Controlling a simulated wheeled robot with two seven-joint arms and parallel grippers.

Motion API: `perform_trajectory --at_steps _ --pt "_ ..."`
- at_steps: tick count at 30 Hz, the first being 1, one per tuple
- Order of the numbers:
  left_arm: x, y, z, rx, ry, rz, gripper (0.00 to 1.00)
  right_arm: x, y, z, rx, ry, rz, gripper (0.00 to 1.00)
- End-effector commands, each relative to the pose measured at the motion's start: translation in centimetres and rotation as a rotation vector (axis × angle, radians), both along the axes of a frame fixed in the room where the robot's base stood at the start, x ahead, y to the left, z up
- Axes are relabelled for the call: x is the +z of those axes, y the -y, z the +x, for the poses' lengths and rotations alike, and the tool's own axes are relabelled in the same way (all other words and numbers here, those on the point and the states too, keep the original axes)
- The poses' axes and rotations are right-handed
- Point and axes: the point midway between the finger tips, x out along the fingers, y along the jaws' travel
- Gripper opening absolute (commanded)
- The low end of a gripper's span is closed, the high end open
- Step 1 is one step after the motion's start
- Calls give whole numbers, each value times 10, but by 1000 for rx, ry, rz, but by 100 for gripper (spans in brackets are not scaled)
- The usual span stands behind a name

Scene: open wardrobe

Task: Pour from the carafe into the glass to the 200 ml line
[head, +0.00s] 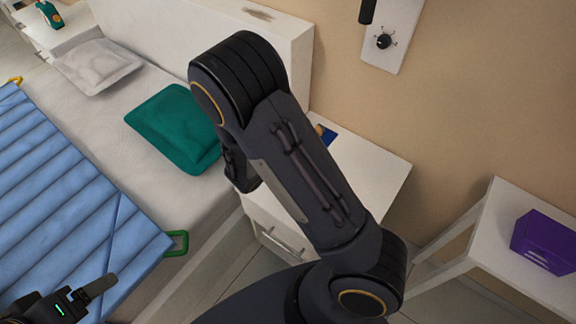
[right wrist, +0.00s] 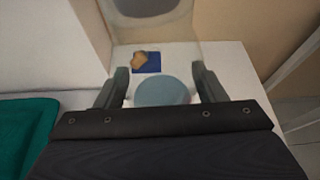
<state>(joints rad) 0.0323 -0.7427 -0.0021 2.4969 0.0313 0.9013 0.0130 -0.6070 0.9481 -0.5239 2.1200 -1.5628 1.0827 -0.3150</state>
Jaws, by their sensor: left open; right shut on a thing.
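In the right wrist view my right gripper (right wrist: 160,88) is shut on a clear, see-through vessel, which I take to be the carafe (right wrist: 182,55). A round blue-grey patch shows between the fingers; I cannot tell whether it is liquid or the base. A pale rounded shape at the top edge is cut off and unclear. I cannot make out the glass or a 200 ml line in either view. In the head view my right arm hides the carafe and most of its gripper. My left gripper (head: 92,292) is open and empty at the lower left, by the bed.
A white nightstand (head: 370,165) stands behind my right arm, with a blue item with a tan piece (right wrist: 147,62) on it. The bed holds a green pillow (head: 172,130) and blue quilted mat (head: 60,190). A purple box (head: 545,240) sits on a white table at right.

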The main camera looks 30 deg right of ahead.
Motion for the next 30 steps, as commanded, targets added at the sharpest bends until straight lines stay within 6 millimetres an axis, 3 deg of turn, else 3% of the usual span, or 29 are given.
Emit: perform_trajectory --at_steps 2,11,22,30 --pt "-10 0 0 0 0 0 78 -4 -1 4 1 37 14 23" --pt "-7 0 0 0 1 0 78 0 -2 5 0 49 18 23" --pt "17 0 0 0 1 0 78 28 -2 5 0 48 19 23" --pt "16 0 0 0 1 0 78 29 -2 4 0 48 19 23"
